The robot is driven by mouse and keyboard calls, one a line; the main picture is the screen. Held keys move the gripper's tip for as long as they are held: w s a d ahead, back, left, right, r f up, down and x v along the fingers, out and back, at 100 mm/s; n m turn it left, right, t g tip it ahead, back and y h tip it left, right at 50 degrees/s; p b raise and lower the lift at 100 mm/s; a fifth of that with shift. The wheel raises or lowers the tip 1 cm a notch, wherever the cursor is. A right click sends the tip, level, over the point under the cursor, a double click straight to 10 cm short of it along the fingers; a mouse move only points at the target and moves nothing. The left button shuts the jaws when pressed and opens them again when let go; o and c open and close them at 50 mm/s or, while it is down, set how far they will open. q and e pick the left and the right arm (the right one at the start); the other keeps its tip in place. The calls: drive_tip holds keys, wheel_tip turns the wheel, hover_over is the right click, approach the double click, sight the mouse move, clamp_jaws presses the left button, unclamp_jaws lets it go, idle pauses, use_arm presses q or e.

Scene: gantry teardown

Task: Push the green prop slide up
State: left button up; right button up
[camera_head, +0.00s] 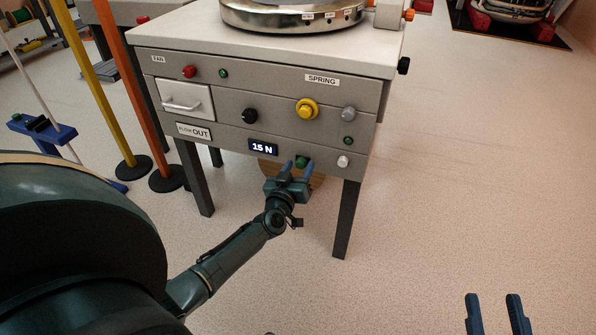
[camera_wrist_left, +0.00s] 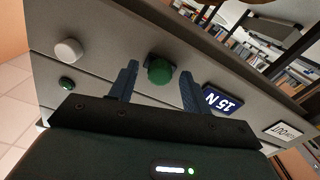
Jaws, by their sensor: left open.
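The green knob (camera_head: 301,162), which I take to be the prop slide, is at the lower front edge of the grey cabinet, just right of the "15 N" display (camera_head: 262,147). My left gripper (camera_head: 299,165) is open with its fingers on either side of it. In the left wrist view the round green knob (camera_wrist_left: 160,71) sits between the two spread fingers (camera_wrist_left: 158,73), with visible gaps on both sides. The knob's lower part is hidden in the head view. My right gripper (camera_head: 494,297) shows only its two spread fingers at the lower right, away from the cabinet, with nothing between them.
The cabinet front (camera_head: 275,107) carries a yellow "SPRING" knob (camera_head: 307,109), a black knob (camera_head: 249,116), a white knob (camera_head: 343,161), small green buttons and a white-handled drawer (camera_head: 185,103). Yellow (camera_head: 91,80) and orange (camera_head: 133,90) posts stand left. The floor right of the cabinet is clear.

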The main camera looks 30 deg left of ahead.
use_arm(q)
drive_tip(key=shift+c, duration=0.6)
clamp_jaws()
